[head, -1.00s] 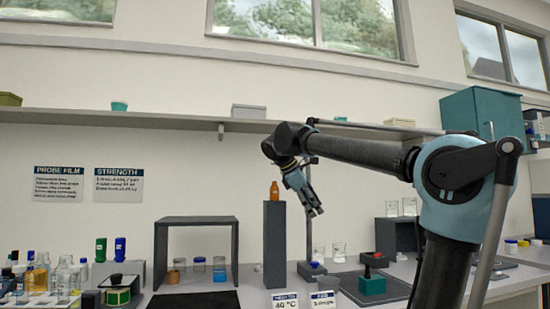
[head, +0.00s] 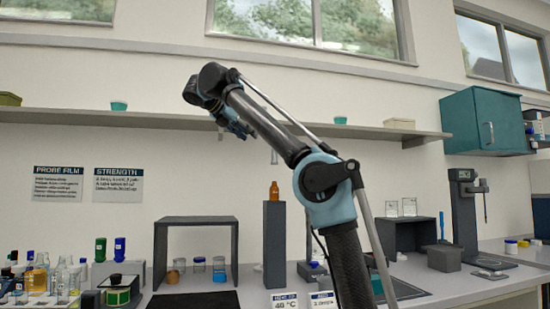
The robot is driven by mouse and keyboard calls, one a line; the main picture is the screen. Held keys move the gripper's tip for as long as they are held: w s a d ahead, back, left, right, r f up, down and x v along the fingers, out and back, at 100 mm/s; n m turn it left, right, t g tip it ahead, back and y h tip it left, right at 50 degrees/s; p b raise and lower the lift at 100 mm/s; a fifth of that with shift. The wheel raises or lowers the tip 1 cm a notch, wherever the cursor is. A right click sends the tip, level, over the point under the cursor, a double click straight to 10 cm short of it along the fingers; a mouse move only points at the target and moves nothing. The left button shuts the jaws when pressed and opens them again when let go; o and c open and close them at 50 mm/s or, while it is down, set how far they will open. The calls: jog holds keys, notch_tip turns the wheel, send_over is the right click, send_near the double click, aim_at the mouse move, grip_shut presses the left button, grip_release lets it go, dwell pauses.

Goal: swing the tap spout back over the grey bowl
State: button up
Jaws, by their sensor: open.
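My gripper (head: 241,131) is raised high in front of the wall, level with the shelf and above the orange-brown bottle. It points down to the right, is open, and nothing shows between its fingers. I cannot make out a tap spout or a grey bowl in the head view. My arm covers part of the bench right of the dark pillar.
The orange-brown bottle (head: 274,188) stands on a tall dark pillar (head: 274,245). A dark open frame (head: 196,222) stands to its left, with small jars under it. A shelf (head: 150,118) crosses the wall. A tall dark apparatus (head: 465,215) stands at the right.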

jog(key=x, duration=1.7)
jog(key=shift+f, duration=0.15)
jog(key=shift+c, duration=0.5)
grip_shut()
